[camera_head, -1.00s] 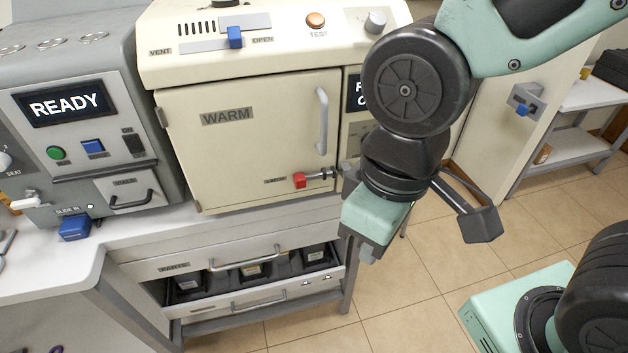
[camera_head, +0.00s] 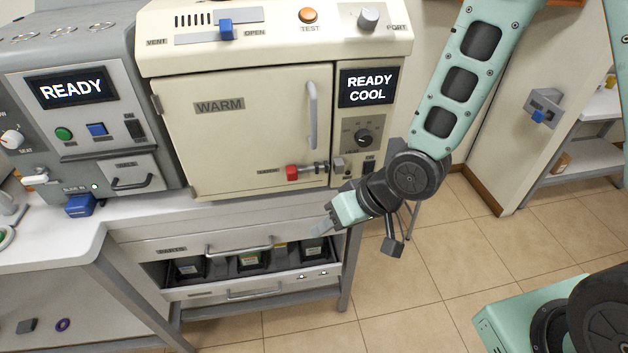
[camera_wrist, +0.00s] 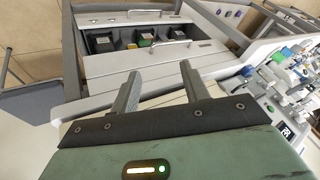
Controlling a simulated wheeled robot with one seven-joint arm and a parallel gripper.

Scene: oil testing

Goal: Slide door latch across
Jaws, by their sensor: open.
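The door latch has a red knob (camera_head: 291,172) on a dark bolt, low on the front of the cream oven door (camera_head: 245,125) marked WARM. The bolt reaches right toward a grey catch (camera_head: 337,165) at the door's right edge. My gripper (camera_head: 325,225) is open and empty, below and to the right of the latch, apart from it. In the wrist view its two fingers (camera_wrist: 160,85) are spread, with the bench edge and open drawer beyond them. The latch does not show in the wrist view.
An open drawer (camera_head: 165,293) with several dark containers is under the bench, left of my gripper. The oven's vertical handle (camera_head: 313,115) stands out above the latch. A grey machine (camera_head: 70,125) stands left of the oven. Open floor (camera_head: 440,250) lies to the right.

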